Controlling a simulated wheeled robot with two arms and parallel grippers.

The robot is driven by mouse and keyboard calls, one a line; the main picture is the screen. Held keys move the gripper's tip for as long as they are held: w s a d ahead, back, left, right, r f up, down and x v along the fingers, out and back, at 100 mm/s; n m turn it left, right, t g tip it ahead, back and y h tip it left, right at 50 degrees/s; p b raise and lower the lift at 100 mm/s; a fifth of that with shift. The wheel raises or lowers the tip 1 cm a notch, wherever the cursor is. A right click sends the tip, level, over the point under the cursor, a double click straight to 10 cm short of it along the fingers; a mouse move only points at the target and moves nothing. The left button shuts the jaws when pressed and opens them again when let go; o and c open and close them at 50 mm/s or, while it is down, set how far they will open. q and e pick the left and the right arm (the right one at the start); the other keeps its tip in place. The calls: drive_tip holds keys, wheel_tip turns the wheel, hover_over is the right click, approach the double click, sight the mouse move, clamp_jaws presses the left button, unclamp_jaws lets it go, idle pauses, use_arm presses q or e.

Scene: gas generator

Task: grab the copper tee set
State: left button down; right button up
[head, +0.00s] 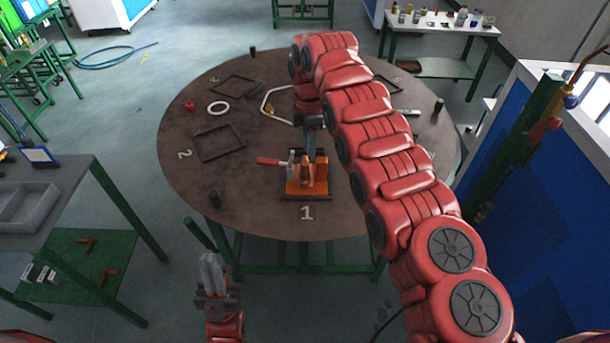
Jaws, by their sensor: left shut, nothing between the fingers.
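Two small copper-brown, tee-like pieces lie apart on the green lower shelf at the left: one further back (87,243), one nearer (107,277). They are too small to make out fully. My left gripper (209,260) is shut and empty, pointing up the picture in front of the round table, well to the right of those pieces. My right arm reaches across the round table. My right gripper (312,150) is at the orange fixture (306,186) by the number 1; its fingertips and anything between them are hard to make out.
The round brown table (245,215) also holds black square frames (217,142), a white ring (218,107) and a red-handled clamp (272,161). A grey tray (30,207) sits on the left table above the green shelf (65,285). A blue panel (530,200) stands at the right.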

sight(305, 163)
drive_tip(key=shift+f, duration=0.5)
drive_tip(key=shift+f+p, duration=0.4)
drive_tip(key=shift+f, duration=0.15)
drive_tip(key=shift+a+f+p, duration=0.15)
drive_tip(key=shift+f+p, duration=0.1)
drive_tip(key=shift+p, duration=0.05)
drive_tip(key=shift+s+a+f+p, duration=0.15)
drive_tip(key=shift+a+f+p, duration=0.1)
drive_tip(key=shift+f+p, duration=0.8)
wheel_tip(305, 163, down, 2)
drive_tip(key=shift+a+f+p, duration=0.1)
drive_tip(key=shift+f+p, duration=0.1)
drive_tip(key=shift+p, duration=0.2)
drive_tip(key=shift+f, duration=0.15)
clamp_jaws()
